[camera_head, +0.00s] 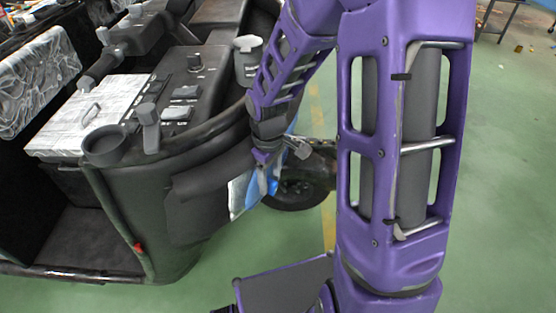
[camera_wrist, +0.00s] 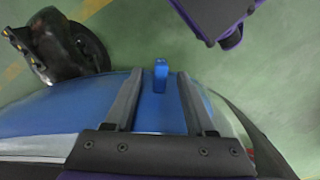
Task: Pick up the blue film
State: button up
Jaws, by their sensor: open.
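A small bright blue piece, which looks like the blue film (camera_wrist: 161,68), stands at the edge of a blue curved panel (camera_wrist: 85,112) in the wrist view. My gripper (camera_wrist: 160,78) is open, with one finger on each side of the small piece and a gap to both. In the head view my gripper (camera_head: 268,172) points down beside the front of the dark rickshaw (camera_head: 195,180), close to its blue and white panel (camera_head: 245,194). I cannot make out the small piece apart from the panel there.
A wheel (camera_head: 295,190) stands just behind my gripper and shows at upper left in the wrist view (camera_wrist: 65,45). The rickshaw's dashboard has a grey cup holder (camera_head: 107,145) and levers. Green floor (camera_head: 500,200) is clear to the right.

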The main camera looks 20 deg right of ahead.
grip_shut()
dwell(0.3)
jog(key=shift+r, duration=0.2)
